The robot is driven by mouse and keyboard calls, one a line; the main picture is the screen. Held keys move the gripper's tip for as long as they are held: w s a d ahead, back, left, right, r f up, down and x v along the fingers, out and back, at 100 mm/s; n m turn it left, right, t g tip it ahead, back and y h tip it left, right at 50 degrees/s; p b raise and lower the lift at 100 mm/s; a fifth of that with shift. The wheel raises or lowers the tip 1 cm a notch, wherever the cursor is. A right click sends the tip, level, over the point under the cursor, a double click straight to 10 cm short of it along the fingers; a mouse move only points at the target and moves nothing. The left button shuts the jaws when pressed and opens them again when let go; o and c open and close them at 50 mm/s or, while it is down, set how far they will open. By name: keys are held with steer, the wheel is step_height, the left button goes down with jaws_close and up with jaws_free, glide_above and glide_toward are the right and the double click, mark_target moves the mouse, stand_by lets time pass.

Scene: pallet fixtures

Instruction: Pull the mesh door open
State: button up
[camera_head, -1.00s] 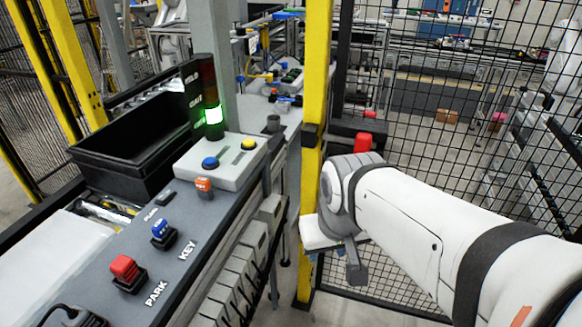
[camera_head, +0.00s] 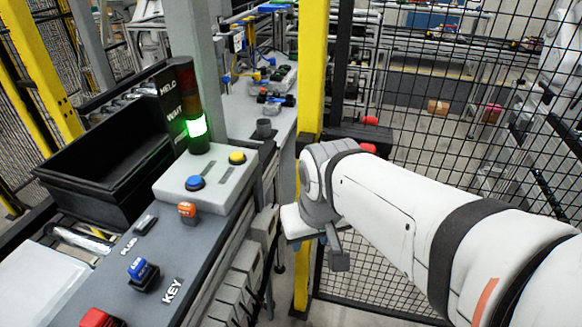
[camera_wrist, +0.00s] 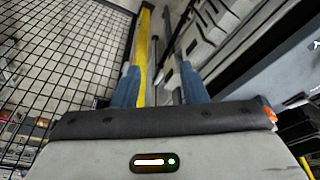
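The mesh door (camera_head: 440,130) is a black wire grid in a dark frame, on the right in the head view beside a yellow post (camera_head: 312,70). I cannot tell whether it stands slightly ajar. Mesh also fills the left of the wrist view (camera_wrist: 60,60). My gripper (camera_head: 335,255) is low in front of the yellow post. The arm hides part of the door edge. In the wrist view my gripper (camera_wrist: 160,85) has its two blue fingers apart, with the yellow post and a thin dark bar seen between them. No contact with the door is clear.
A console (camera_head: 215,215) with colored buttons and a green-lit stack light (camera_head: 196,125) stands left of my arm. A black bin (camera_head: 110,165) is behind it. A dark box with a red top (camera_head: 370,120) is beside the yellow post.

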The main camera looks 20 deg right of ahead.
steer(key=w+d+f+t+b, duration=0.55)
steer(key=f+b, duration=0.35)
steer(key=b, duration=0.2)
steer(key=w+d+f+t+b, duration=0.4)
steer(key=w+f+b, duration=0.3)
steer(key=f+b, duration=0.3)
steer(key=w+d+f+t+b, duration=0.55)
steer(key=f+b, duration=0.25)
steer(key=b, duration=0.4)
steer(key=shift+w+a+r+p, duration=0.1)
steer(key=shift+w+p, duration=0.2)
steer(key=shift+w, duration=1.75)
steer(key=shift+w+a+p, duration=0.1)
steer(key=shift+w+p, duration=0.15)
steer(key=shift+w, duration=1.75)
steer(key=shift+c, duration=0.3)
jaws_close()
